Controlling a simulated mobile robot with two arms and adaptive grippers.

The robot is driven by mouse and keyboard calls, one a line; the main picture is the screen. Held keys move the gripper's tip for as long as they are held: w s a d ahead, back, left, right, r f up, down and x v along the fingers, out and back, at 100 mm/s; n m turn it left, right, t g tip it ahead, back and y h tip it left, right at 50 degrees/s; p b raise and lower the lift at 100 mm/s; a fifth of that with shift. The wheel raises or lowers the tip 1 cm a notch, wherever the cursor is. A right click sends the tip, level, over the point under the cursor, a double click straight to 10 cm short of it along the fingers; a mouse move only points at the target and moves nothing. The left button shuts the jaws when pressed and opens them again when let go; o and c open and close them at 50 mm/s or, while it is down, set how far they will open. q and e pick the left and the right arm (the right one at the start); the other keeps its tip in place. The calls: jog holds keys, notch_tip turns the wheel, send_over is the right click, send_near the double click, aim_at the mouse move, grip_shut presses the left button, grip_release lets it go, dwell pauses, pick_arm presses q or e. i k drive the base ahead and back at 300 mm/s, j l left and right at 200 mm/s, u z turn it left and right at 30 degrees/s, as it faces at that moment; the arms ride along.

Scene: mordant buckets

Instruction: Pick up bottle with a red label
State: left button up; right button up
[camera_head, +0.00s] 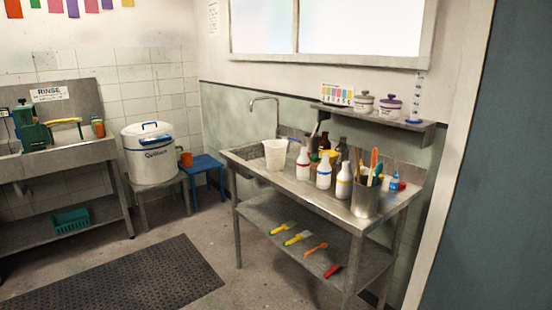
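A white bottle with a red label (303,164) stands upright on the metal sink bench (395,205), just right of a white bucket (275,154). Beside it, toward the front right, stand a similar white bottle with a blue label (323,173) and one with a yellow label (344,182). Dark brown bottles (342,149) stand behind them, partly hidden. Neither of my grippers is in view.
A metal container (364,199) with utensils stands at the bench's near right. A tap (265,99) and wall shelf (372,123) are behind. Brushes lie on the lower shelf (268,213). A black mat (120,280) lies on open floor at left.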

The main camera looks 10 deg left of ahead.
aim_at(302, 162)
jog(key=i+l, duration=0.15)
jog(key=i, duration=0.25)
jog(key=i+l+u, duration=0.1)
jog(key=i, duration=0.25)
jog(key=i+l+u, duration=0.1)
jog(key=i, duration=0.3)
